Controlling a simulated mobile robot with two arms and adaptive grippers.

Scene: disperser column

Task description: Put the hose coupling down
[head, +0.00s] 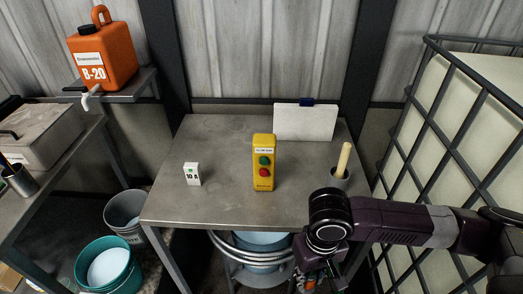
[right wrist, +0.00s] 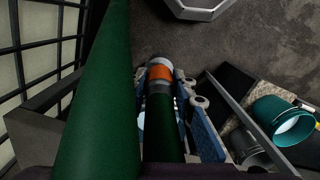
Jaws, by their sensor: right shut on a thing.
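The hose coupling (right wrist: 158,72), a grey fitting with an orange band on the end of a dark green hose (right wrist: 162,125), shows in the middle of the right wrist view. My right gripper (right wrist: 168,90) is shut on it, with the blue-sided fingers on either side. In the head view my right gripper (head: 318,274) hangs at the bottom, in front of the table's near right corner; the coupling is hard to make out there. A thick green length of hose (right wrist: 95,100) also runs down the left of the wrist view. My left gripper is not in view.
The metal table (head: 215,145) carries a yellow control box (head: 264,163), a small white block (head: 192,174), a white board (head: 305,122) and a cup (head: 340,182) with a wooden handle. A caged tank (head: 455,130) stands right; a teal bucket (head: 105,262) stands lower left.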

